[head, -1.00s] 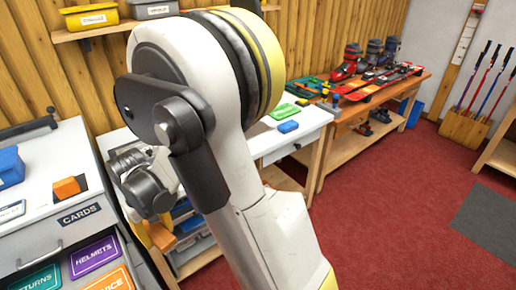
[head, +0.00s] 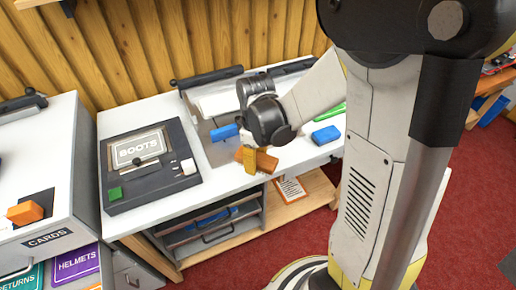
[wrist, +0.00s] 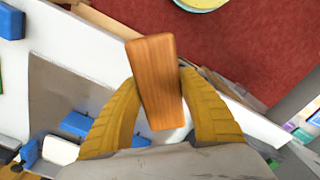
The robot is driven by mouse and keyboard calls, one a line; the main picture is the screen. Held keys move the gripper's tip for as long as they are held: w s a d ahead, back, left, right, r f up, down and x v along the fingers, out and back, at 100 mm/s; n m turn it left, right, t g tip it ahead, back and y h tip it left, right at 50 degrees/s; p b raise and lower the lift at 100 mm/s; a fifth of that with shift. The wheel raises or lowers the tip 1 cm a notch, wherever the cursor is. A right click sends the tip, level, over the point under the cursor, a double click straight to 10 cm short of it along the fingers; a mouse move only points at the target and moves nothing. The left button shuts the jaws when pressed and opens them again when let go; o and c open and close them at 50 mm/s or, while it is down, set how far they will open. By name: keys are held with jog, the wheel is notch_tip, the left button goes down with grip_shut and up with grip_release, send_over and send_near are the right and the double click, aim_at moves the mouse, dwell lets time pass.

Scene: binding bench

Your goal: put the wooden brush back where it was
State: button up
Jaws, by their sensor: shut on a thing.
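The wooden brush (wrist: 155,82) shows as an orange-brown wood-grained block between the yellow fingers of my gripper (wrist: 160,76) in the wrist view. The fingers press on its two long sides, and its far end sticks out past the fingertips. In the head view my gripper (head: 254,159) is over the front part of the white bench (head: 225,192), with the brush (head: 268,163) beside the visible yellow finger. Whether the brush touches the bench top is unclear. Any bristles are hidden.
A dark BOOTS box (head: 149,165) stands left on the bench. A blue piece (head: 224,132) lies on a grey plate behind my gripper; a blue block (head: 326,135) lies to the right. Open shelves are below. An orange block (head: 25,213) sits on the CARDS counter (head: 48,130).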

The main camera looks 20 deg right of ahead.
aim_at(274, 167)
jog(key=s+d+r+n+p, duration=0.1)
jog(key=n, duration=0.2)
jog(key=s+d+r+n+p, duration=0.1)
jog(key=s+n, duration=0.1)
jog(key=n, duration=0.1)
jog(key=s+r+n+p, duration=0.1)
jog(key=s+r+n, duration=0.1)
jog(key=shift+s+d+n, duration=0.1)
jog(key=shift+d+n, duration=0.3)
jog(key=shift+s+r+n, duration=0.1)
jog(key=shift+s+n, duration=0.15)
jog(key=shift+n, duration=0.15)
jog(key=shift+w, duration=0.1)
jog(key=shift+n, duration=0.3)
jog(key=w+a+f+b, duration=0.1)
jog(key=w+f, duration=0.1)
jog(key=w, duration=0.1)
jog(key=w+a+f+b, duration=0.1)
jog(key=w+a+f, duration=0.1)
jog(key=w+f, duration=0.1)
jog(key=w+a+f+b, duration=0.2)
jog(key=w, duration=0.2)
jog(key=shift+w+f, duration=0.1)
jog(key=shift+f, duration=0.05)
jog(key=shift+f+b, duration=0.95)
jog(key=shift+f, duration=0.9)
jog(key=shift+f, duration=0.25)
jog(key=o, duration=1.1)
jog(key=shift+c, duration=0.2)
jog(key=shift+r, duration=0.1)
